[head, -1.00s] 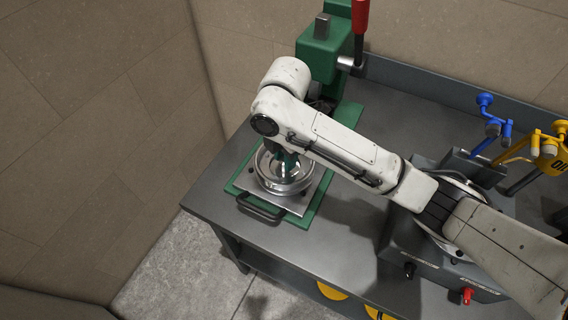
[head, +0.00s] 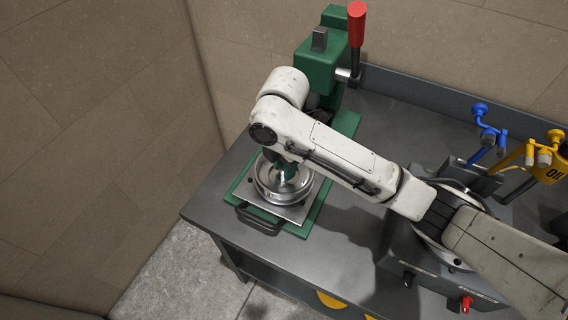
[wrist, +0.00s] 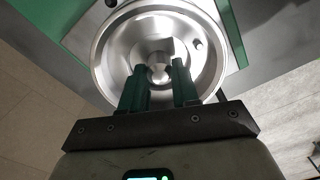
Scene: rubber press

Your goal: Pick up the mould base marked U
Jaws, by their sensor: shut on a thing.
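The mould base is a round silvery metal dish (head: 270,190) on the square metal plate of the green press; no U mark can be made out. It also fills the upper middle of the wrist view (wrist: 105,62), with a raised knob at its centre. My gripper (head: 287,173) reaches down into the dish from above, partly hidden by my arm in the head view. In the wrist view my green fingers (wrist: 160,82) are shut on the dish's central part. I cannot tell whether the dish is clear of the plate.
The green press (head: 322,68) with its red-handled lever (head: 356,25) stands behind the dish. The plate has a dark front handle (head: 258,222). The bench's left front corner is bare.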

